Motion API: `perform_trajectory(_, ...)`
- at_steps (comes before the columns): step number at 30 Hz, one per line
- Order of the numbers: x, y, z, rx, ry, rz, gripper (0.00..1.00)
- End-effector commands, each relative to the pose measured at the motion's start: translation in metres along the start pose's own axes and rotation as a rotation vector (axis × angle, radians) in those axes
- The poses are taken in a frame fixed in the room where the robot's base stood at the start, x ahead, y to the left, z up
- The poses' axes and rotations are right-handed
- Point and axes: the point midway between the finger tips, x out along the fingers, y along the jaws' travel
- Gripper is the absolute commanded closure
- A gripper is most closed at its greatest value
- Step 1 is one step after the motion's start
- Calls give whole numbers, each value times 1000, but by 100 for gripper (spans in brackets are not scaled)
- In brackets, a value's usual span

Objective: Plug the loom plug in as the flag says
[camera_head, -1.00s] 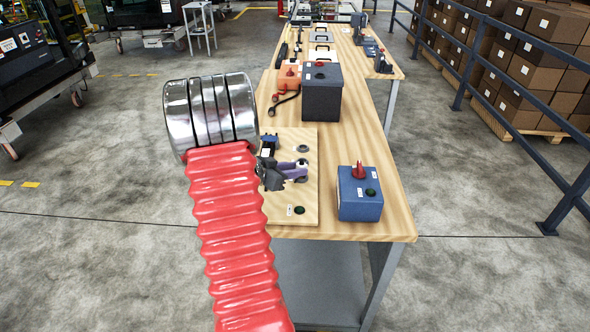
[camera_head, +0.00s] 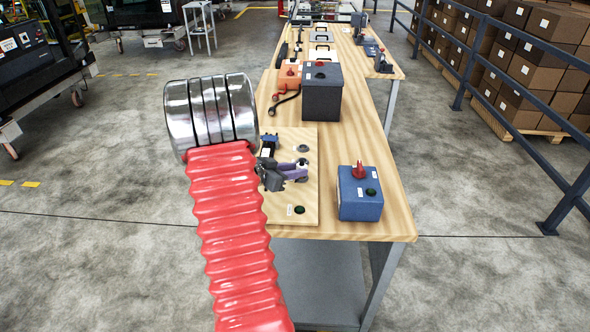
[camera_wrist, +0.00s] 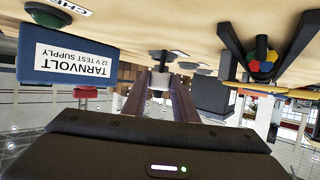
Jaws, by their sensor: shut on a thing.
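My gripper (camera_head: 298,172) is low over the pale wooden board (camera_head: 290,222) in the head view, its purple-grey fingers pointing right. In the wrist view, which is upside down, the fingers (camera_wrist: 160,95) are shut on a small pale grey piece (camera_wrist: 160,79); its shape is mostly hidden, and I cannot tell if it is the loom plug. A dark round fitting (camera_wrist: 163,57) on the board lies just beyond the fingertips. A cluster of red, yellow, green and blue (camera_wrist: 262,66) sits between dark prongs at the right. I cannot make out a flag.
A blue test supply box (camera_head: 360,200) with a red knob stands right of the board; it is also in the wrist view (camera_wrist: 75,60). A tall dark box (camera_head: 322,95) and an orange box (camera_head: 289,82) stand behind. Bare table lies between the dark and blue boxes.

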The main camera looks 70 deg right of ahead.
Motion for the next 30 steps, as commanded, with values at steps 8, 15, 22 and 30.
perform_trajectory(8, 2, 0, 4, 0, 0, 0, 100)
perform_trajectory(15, 3, 0, 7, 0, 0, 1, 100)
perform_trajectory(22, 5, 0, 10, -1, 0, 1, 100)
perform_trajectory(30, 6, 0, 13, 0, 0, 1, 100)
